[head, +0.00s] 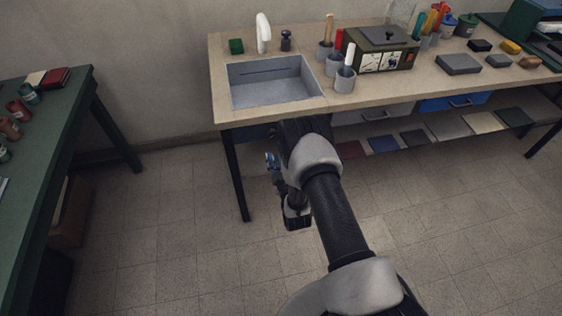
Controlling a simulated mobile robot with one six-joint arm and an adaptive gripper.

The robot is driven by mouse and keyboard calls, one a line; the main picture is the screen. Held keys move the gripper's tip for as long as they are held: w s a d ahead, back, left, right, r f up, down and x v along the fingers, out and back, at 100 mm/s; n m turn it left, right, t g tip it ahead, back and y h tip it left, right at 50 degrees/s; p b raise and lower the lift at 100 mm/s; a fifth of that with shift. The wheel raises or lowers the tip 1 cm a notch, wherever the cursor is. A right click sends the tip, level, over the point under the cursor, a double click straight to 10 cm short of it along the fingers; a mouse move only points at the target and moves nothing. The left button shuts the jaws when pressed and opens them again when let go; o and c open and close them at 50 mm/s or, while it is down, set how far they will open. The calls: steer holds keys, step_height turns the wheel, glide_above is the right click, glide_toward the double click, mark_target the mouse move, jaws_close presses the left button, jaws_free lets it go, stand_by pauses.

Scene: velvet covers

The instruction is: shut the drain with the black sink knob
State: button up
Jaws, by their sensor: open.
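The black sink knob (286,42) stands upright on the wooden counter, just right of the white faucet (263,32) behind the sink. The grey sink (268,92) is set into the counter and looks empty. A dark slot-like line shows on its back wall; I cannot make out the drain. My gripper (297,217) hangs low in front of the counter, below its top and well away from the knob. It is open and touches neither knob nor sink; its fingertips are small and hard to see.
Grey cups (345,80) with tools stand right of the sink, beside a dark appliance box (380,50). A green table (75,110) is at left. The tiled floor between is clear.

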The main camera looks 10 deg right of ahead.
steer(key=shift+s, duration=2.25)
steer(key=shift+r, duration=0.1)
